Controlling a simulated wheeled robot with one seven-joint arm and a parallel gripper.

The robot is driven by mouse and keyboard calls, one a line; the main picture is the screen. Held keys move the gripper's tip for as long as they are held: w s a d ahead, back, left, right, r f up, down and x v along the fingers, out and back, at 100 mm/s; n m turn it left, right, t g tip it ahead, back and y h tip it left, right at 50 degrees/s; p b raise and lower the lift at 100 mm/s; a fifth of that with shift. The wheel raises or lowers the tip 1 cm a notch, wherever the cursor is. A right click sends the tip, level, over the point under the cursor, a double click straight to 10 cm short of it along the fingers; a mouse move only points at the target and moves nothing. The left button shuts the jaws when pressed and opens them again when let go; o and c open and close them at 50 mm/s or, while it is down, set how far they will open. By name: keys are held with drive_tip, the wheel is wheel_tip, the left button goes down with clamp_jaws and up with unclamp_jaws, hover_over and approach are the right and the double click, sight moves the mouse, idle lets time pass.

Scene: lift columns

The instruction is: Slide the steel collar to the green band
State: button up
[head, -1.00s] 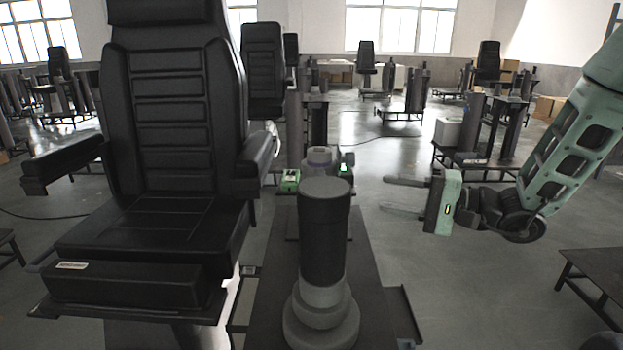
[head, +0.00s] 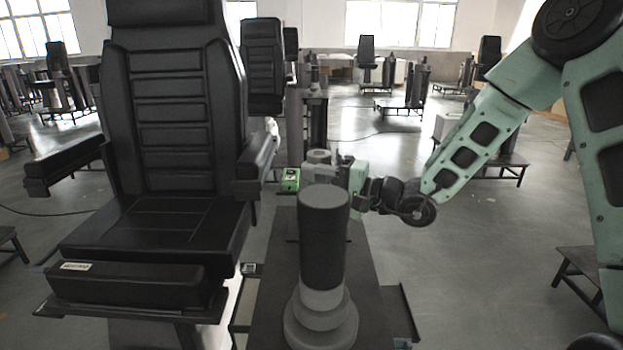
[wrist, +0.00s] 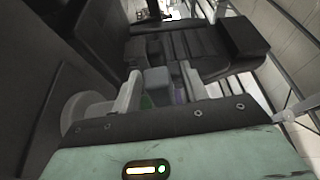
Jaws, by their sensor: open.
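A grey steel, collar-like part (head: 319,157) shows behind the dark top of the near column (head: 323,250); its lower part is hidden. My gripper (head: 337,168) is at its right side, pointing left, its fingers partly lost against the grey parts. In the wrist view my gripper (wrist: 162,84) is open, with a grey block-like piece (wrist: 156,78) between or just beyond the fingers. I cannot tell whether either finger touches it.
A black seat (head: 160,180) with armrests stands close on the left. A small green box (head: 289,180) is just left of the grey part. The near column stands on a dark bench (head: 265,300) in front of my gripper. Floor on the right is open, with a low table (head: 590,275).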

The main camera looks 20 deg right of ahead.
drive_tip(key=shift+w+a, duration=0.35)
drive_tip(key=shift+a, duration=0.1)
clamp_jaws()
wheel_tip(320, 180, down, 4)
drive_tip(key=b, duration=0.4)
unclamp_jaws()
